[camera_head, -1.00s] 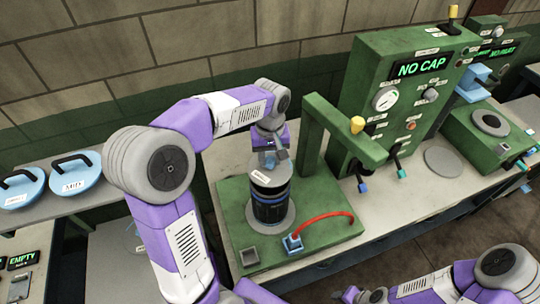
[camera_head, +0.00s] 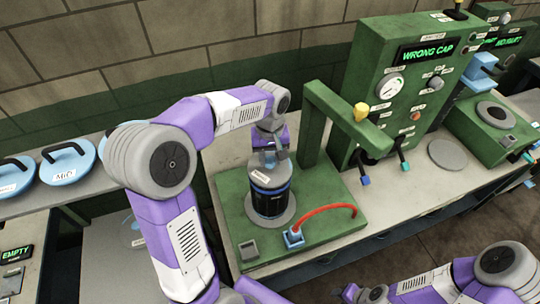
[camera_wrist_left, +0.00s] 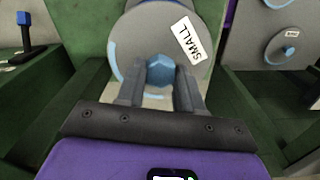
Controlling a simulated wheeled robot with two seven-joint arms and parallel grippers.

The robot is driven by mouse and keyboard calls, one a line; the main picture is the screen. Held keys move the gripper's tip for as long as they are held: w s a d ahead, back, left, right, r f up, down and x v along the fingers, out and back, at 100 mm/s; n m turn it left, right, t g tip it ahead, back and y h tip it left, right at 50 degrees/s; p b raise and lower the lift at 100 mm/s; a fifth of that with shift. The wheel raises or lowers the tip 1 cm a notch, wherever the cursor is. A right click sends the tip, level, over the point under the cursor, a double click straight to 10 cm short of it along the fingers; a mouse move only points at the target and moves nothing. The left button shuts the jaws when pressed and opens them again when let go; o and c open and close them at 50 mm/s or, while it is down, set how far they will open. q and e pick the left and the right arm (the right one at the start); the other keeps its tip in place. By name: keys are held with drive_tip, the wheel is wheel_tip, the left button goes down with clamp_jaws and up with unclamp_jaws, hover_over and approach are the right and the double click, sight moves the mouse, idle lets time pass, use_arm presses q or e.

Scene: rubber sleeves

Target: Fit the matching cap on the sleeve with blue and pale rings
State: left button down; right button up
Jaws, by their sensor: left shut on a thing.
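The sleeve (camera_head: 269,201) stands upright on the green fixture base (camera_head: 330,240); it is black with blue rings, and I cannot make out pale rings. A grey cap (camera_head: 284,182) sits at its top; I cannot tell if it is fully seated. In the left wrist view the cap (camera_wrist_left: 150,30) carries a label reading SMALL and a blue hexagonal knob (camera_wrist_left: 160,69). My left gripper (camera_head: 270,155) is shut on that knob, and its fingers also show in the left wrist view (camera_wrist_left: 160,80). My right gripper (camera_head: 358,294) is low at the bottom edge, its jaws unclear.
The green panel's display (camera_head: 440,50) reads WRONG CAP. A green post with an overhanging arm (camera_head: 340,112) stands close right of the sleeve. A red hose (camera_head: 325,210) curves over the base. Blue discs with black handles (camera_head: 68,164), one marked MID, lie on the left shelf.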

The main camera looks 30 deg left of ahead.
sight(270, 160)
use_arm(q)
drive_tip(key=c, duration=0.7)
unclamp_jaws()
drive_tip(key=shift+o, duration=0.2)
wheel_tip(270, 160, up, 8)
drive_tip(key=shift+f, duration=0.15)
